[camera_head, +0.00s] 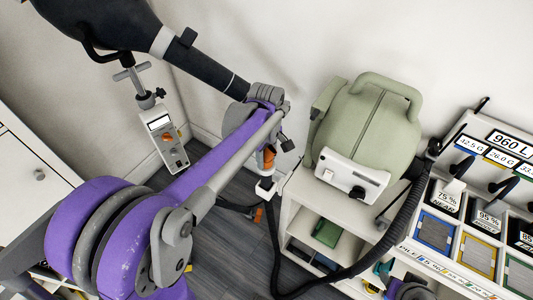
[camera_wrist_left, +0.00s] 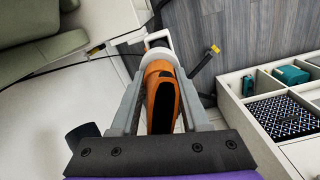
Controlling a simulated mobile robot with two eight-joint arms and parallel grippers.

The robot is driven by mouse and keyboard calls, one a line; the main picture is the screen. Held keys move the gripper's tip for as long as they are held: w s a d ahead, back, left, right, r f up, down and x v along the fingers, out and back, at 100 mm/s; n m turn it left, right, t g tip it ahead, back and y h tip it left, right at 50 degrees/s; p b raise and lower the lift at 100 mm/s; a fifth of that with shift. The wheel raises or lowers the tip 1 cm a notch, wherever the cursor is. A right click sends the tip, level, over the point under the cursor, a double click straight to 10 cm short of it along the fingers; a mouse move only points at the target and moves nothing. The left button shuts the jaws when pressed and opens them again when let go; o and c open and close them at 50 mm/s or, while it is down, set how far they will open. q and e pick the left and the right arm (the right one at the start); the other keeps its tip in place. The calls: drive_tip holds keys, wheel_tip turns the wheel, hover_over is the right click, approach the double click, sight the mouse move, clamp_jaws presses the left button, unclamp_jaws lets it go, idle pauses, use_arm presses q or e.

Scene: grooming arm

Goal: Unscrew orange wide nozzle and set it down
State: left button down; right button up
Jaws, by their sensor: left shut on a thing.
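My left gripper (camera_head: 268,148) is at the end of the purple arm, near the middle of the head view. In the left wrist view its two grey fingers (camera_wrist_left: 160,72) stand either side of the orange nozzle (camera_wrist_left: 157,108) and are shut on it. The nozzle has a dark slot along its near side. A white collar (camera_wrist_left: 159,54) is at its far end. In the head view only a small part of the orange nozzle (camera_head: 268,159) shows below the fingers. I cannot tell whether its thread is still engaged.
A sage-green unit (camera_head: 365,130) with a white control panel stands on a white shelf cart (camera_head: 300,205) to the right. A black ribbed hose (camera_head: 389,240) hangs beside it. A rack of labelled compartments (camera_head: 480,251) is at far right. A control box (camera_head: 162,142) is at left.

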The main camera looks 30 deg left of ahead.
sight(266, 155)
use_arm(q)
drive_tip(key=n, duration=0.3)
drive_tip(key=shift+n, duration=0.8)
drive_tip(key=shift+n, duration=1.8)
use_arm(e)
drive_tip(key=shift+f, duration=0.1)
use_arm(q)
drive_tip(key=shift+r, duration=0.2)
drive_tip(key=shift+r+p, duration=1.15)
drive_tip(key=shift+r, duration=1)
use_arm(e)
drive_tip(key=r, duration=0.1)
drive_tip(key=w+r, duration=0.1)
drive_tip(key=r, duration=0.1)
drive_tip(key=shift+w+r, duration=0.1)
drive_tip(key=shift+r, duration=0.1)
